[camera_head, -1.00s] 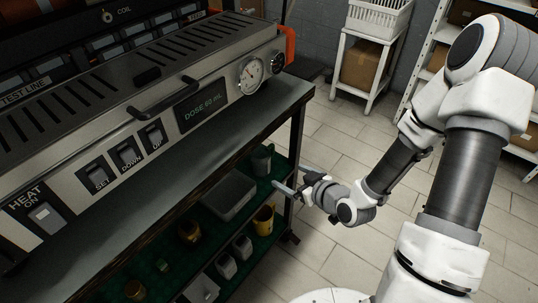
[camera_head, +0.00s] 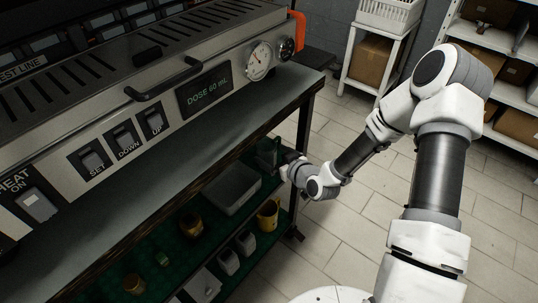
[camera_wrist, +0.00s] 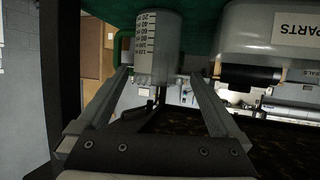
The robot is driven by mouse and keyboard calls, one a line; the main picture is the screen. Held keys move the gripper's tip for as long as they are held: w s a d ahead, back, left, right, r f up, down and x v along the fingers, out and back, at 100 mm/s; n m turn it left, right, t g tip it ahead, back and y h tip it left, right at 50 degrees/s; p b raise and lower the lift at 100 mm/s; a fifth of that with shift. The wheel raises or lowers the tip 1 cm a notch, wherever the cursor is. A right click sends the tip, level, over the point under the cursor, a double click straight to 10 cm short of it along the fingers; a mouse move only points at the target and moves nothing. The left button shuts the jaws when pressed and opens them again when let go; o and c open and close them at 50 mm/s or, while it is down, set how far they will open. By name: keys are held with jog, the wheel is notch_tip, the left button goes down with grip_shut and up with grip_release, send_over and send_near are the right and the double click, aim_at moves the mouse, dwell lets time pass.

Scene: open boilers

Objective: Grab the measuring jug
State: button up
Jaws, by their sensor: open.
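The measuring jug (camera_wrist: 157,38), a pale cylinder with dark graduation marks and a green handle, shows at the top of the wrist view. The picture there is upside down, with the green shelf mat (camera_wrist: 200,10) above. My gripper (camera_wrist: 157,77) is open, with one finger on each side of the jug's near part. Whether the fingers touch it I cannot tell. In the head view the jug (camera_head: 267,154) is small and dark at the right end of the lower shelf, with my gripper (camera_head: 284,164) reaching in from the right.
A grey bin (camera_head: 232,190) marked PARTS in the wrist view (camera_wrist: 285,32) stands beside the jug. A yellow jug (camera_head: 268,214) and several small containers share the shelf. The countertop (camera_head: 218,143) and a table leg (camera_head: 303,150) are close to my arm.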

aim_at(262, 148)
jog(key=x, duration=0.1)
jog(key=b+x, duration=0.1)
jog(key=x, duration=0.2)
jog(key=shift+w+d+f, duration=0.2)
jog(key=shift+f, duration=0.25)
jog(key=shift+w+a+f, duration=0.1)
jog(key=shift+w+a, duration=0.15)
jog(key=shift+w, duration=0.05)
jog(key=c, duration=1.3)
